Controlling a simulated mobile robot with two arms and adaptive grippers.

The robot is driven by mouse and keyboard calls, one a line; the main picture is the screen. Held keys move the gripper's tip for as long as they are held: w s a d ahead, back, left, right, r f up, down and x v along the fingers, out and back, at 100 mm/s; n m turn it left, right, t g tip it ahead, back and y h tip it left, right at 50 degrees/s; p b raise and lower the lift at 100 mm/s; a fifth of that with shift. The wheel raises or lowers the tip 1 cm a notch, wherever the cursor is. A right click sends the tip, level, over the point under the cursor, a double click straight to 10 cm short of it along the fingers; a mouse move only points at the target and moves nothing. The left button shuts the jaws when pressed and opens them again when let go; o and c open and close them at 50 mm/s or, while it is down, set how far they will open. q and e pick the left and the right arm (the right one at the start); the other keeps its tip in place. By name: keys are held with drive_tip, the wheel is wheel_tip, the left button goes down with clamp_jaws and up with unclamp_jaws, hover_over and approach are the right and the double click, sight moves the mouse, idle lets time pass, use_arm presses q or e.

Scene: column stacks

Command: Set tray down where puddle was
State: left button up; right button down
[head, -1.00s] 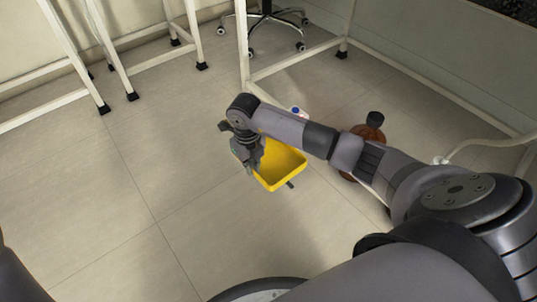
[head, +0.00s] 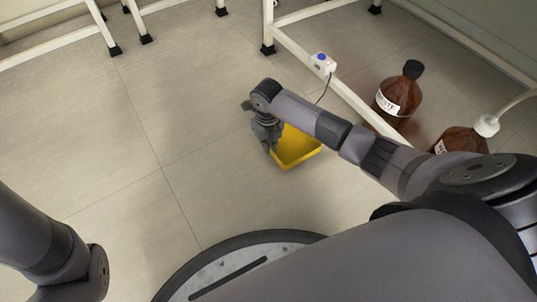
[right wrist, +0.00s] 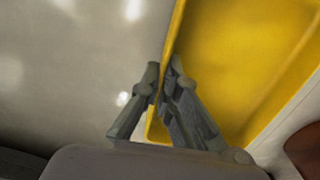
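The yellow tray (head: 299,149) is low over or on the tiled floor, in front of the white table frame; I cannot tell whether it touches the floor. My right gripper (head: 270,143) is at the tray's left edge. In the right wrist view the fingers (right wrist: 164,78) are closed on either side of the tray's wall, and the tray (right wrist: 245,50) fills the upper right. No puddle can be made out clearly. My left arm shows at the lower left of the head view, but its gripper is out of view.
Two brown bottles, one with a black cap (head: 399,97) and one with a pale cap (head: 462,141), stand to the right. A small white device with a blue top (head: 322,64) is by the white frame rail (head: 343,91). Open floor (head: 120,140) lies to the left.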

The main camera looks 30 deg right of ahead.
wheel_tip(320, 180, down, 4)
drive_tip(key=shift+b, duration=1.2)
drive_tip(key=shift+r, duration=0.2)
drive_tip(key=shift+f, duration=0.15)
drive_tip(key=c, duration=1.8)
unclamp_jaws()
wheel_tip(320, 180, up, 12)
drive_tip(key=p, duration=0.8)
